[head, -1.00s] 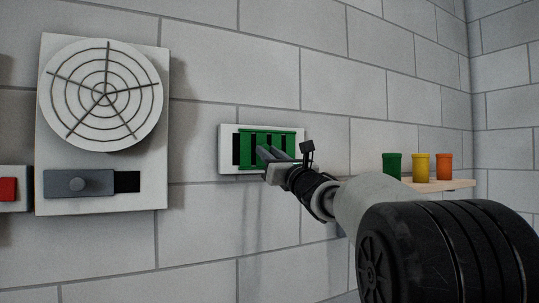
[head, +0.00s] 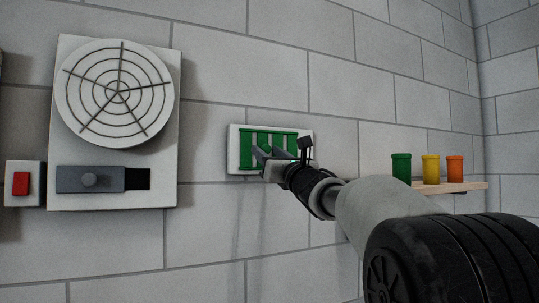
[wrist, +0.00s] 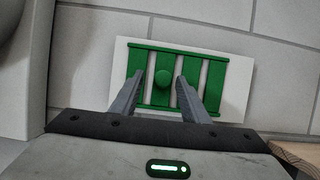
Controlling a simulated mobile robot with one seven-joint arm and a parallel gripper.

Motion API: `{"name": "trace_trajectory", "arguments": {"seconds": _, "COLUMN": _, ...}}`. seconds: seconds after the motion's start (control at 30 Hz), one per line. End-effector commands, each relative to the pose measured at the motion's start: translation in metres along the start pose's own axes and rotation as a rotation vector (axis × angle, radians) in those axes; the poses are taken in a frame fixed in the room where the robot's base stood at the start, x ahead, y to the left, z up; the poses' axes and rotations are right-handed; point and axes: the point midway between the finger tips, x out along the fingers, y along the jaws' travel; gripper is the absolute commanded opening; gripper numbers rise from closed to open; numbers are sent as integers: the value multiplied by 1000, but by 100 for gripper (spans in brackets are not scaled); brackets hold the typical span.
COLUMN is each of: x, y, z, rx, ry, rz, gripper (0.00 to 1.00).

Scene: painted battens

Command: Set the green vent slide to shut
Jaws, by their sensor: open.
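The green vent slide (head: 247,148) is a barred green panel on a white wall plate (head: 235,166). In the wrist view the slide (wrist: 213,85) shows upper and lower rails, upright bars and a round green knob (wrist: 162,78). The strips between the bars look pale, and no dark slots show. My gripper (head: 264,153) is at the front of the slide. In the wrist view my gripper (wrist: 160,79) is open, one finger on each side of the knob, with small gaps showing. The fingers hide parts of the bars.
A round fan grille (head: 115,94) with a grey slider (head: 90,179) below it is at the left, beside a red switch (head: 20,184). At the right, a wooden shelf (head: 470,186) holds green (head: 401,167), yellow (head: 431,169) and orange (head: 455,169) cups.

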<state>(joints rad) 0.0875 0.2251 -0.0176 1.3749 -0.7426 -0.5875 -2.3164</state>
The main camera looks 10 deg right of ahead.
Motion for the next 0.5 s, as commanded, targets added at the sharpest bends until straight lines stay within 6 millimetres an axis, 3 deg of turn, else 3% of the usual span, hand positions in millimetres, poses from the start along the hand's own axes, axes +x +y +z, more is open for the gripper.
{"name": "trace_trajectory", "arguments": {"seconds": 0.23, "x": -22, "y": -1, "z": -2, "rx": -3, "ry": -2, "rz": -1, "gripper": 42}}
{"name": "trace_trajectory", "arguments": {"seconds": 0.5, "x": -87, "y": 0, "z": -3, "rx": -2, "ry": -2, "rz": -1, "gripper": 42}}
